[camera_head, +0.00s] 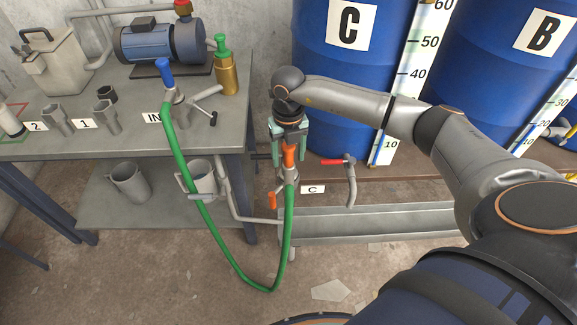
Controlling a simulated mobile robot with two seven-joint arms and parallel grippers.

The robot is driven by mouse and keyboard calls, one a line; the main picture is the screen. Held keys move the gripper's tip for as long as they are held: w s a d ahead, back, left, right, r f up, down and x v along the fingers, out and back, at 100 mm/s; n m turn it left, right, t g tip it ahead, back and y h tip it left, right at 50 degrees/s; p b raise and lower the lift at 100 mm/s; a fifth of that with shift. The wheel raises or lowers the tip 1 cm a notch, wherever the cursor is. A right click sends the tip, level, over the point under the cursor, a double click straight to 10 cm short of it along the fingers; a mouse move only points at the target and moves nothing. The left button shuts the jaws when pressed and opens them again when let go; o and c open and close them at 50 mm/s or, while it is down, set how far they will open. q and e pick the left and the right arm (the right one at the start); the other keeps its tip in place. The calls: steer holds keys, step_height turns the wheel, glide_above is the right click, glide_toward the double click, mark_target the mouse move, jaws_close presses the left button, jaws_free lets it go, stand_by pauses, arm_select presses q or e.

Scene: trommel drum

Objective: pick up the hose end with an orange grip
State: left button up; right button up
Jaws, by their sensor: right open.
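The hose end's orange grip (289,156) stands roughly upright beside the bench, near the front of drum C. A grey collar (290,177) shows just below the grip. The green hose (269,288) hangs from it in a loop and rises left to the blue-handled fitting on the bench. My right gripper (289,153) points down from above, open, with a finger on each side of the orange grip. Whether the fingers touch it cannot be told. My left gripper is not in view.
A metal trough (370,222) lies to the right, below a red-lever tap (333,162). Another orange lever (272,200) sits close below my right gripper. The blue drum C (310,80) stands behind it. The bench (215,125) with a pump (150,42) is at left.

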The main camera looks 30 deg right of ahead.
steer(key=shift+f, duration=0.35)
steer(key=shift+c, duration=0.4)
jaws_close()
steer(key=shift+r, duration=0.1)
